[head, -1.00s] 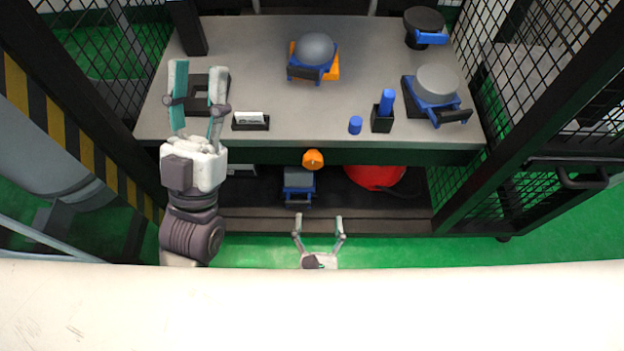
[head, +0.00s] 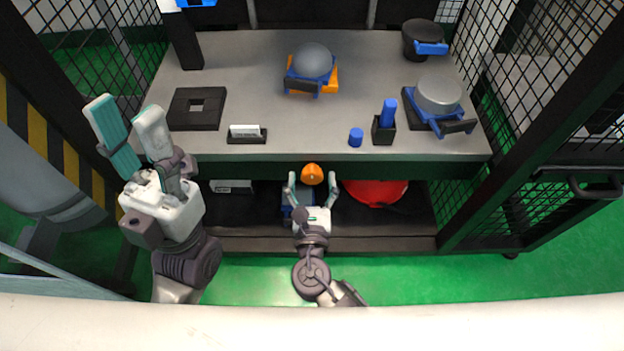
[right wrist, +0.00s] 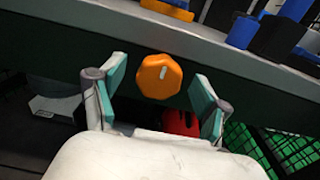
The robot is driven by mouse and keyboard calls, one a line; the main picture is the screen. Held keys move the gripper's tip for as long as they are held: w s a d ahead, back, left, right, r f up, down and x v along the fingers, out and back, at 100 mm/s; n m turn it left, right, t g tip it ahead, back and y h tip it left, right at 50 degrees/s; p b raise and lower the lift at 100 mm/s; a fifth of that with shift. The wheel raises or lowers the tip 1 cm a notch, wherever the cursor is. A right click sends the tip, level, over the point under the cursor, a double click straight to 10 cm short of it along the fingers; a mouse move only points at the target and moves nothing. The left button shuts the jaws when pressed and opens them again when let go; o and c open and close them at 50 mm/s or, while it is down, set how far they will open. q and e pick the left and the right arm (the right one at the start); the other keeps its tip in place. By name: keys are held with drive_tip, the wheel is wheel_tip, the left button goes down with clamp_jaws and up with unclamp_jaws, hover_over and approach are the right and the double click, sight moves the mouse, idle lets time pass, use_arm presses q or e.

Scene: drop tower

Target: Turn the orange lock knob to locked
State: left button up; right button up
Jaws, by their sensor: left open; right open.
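The orange lock knob (head: 312,174) is on the dark green front edge of the workbench, below the tabletop. In the right wrist view the knob (right wrist: 159,76) is a faceted orange disc with a pale mark near its upper right. My right gripper (head: 312,185) is open just in front of the knob, which appears between its fingertips. In the right wrist view the two teal-padded fingers (right wrist: 158,88) stand either side of the knob, apart from it. My left gripper (head: 126,125) is open and empty, raised at the left of the bench.
The grey tabletop (head: 260,60) holds a grey dome in a blue holder (head: 313,62), a grey cylinder (head: 438,95), blue pegs (head: 388,115) and a black square base (head: 197,108). Below are a red round object (head: 375,192) and a lower shelf. Black mesh panels (head: 545,90) flank the bench.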

drive_tip(key=shift+w, duration=0.3)
drive_tip(key=c, duration=1.1)
